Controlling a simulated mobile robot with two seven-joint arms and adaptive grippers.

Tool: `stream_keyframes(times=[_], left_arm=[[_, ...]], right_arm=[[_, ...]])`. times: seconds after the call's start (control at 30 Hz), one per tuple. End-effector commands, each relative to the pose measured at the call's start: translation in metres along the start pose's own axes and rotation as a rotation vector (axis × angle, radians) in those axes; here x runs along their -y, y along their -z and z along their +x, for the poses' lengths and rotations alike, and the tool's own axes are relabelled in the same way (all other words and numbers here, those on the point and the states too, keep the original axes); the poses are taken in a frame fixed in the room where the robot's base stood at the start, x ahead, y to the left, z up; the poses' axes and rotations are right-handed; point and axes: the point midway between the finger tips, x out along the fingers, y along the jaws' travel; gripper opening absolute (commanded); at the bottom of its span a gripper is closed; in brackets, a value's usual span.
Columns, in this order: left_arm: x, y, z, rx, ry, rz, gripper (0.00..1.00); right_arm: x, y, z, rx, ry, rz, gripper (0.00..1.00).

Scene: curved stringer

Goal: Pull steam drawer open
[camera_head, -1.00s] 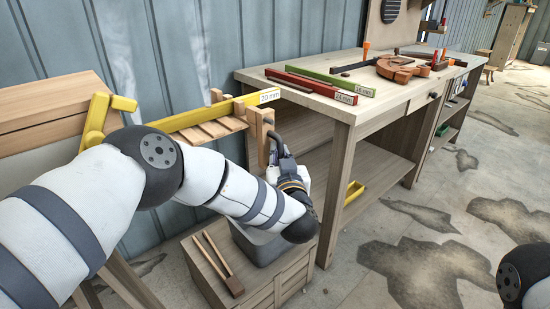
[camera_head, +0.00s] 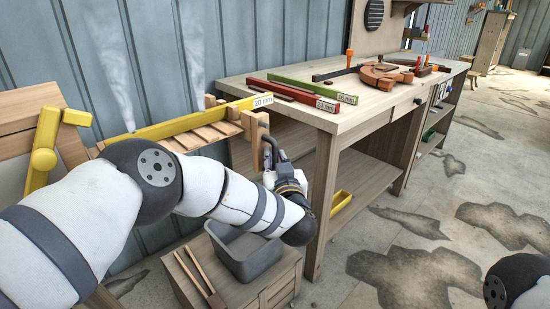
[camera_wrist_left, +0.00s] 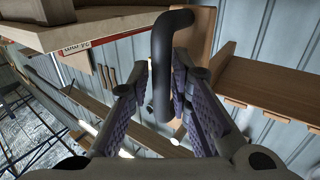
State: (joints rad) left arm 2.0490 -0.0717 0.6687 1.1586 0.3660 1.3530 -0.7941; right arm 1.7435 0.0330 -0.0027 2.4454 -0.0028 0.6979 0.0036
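The steam drawer (camera_head: 208,133) is a pale wooden slatted tray that sticks out to the right of the wooden box (camera_head: 28,110) in the head view. A yellow bar (camera_head: 190,121) labelled 20 mm lies along it. The drawer's end has an upright wooden block and a dark bent handle (camera_head: 268,143). The handle (camera_wrist_left: 168,40) stands between the fingers of my left gripper (camera_wrist_left: 162,80) in the wrist view. The left gripper (camera_head: 279,172) appears shut on it, though the contact is partly hidden. My right gripper is outside the frames.
The workbench (camera_head: 370,108) stands right of the drawer, with red and green bars and clamps on top. A grey bin (camera_head: 245,262) and two sticks (camera_head: 203,278) sit on a low crate (camera_head: 268,297) below my left arm. The floor at right is clear.

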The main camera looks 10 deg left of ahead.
Motion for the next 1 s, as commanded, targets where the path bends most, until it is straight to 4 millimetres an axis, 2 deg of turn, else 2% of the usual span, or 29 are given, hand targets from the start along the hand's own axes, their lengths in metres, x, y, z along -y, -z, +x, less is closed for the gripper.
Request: stream_keyframes(times=[0.23,0.33,0.7,0.83,1.0], left_arm=[[0.001,0.002,0.001,-0.004,0.002,-0.001,0.21],[0.0,0.002,-0.007,-0.003,0.0,-0.001,0.21],[0.0,0.001,-0.099,-0.003,-0.001,0.001,0.21],[0.0,0.001,-0.116,-0.003,0.0,-0.001,0.21],[0.0,0.001,-0.12,-0.003,0.001,-0.001,0.21]], right_arm=[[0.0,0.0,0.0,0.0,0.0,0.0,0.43],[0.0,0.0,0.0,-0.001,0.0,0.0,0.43],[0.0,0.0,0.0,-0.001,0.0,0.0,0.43],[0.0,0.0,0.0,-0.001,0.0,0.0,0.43],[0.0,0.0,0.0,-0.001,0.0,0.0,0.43]])
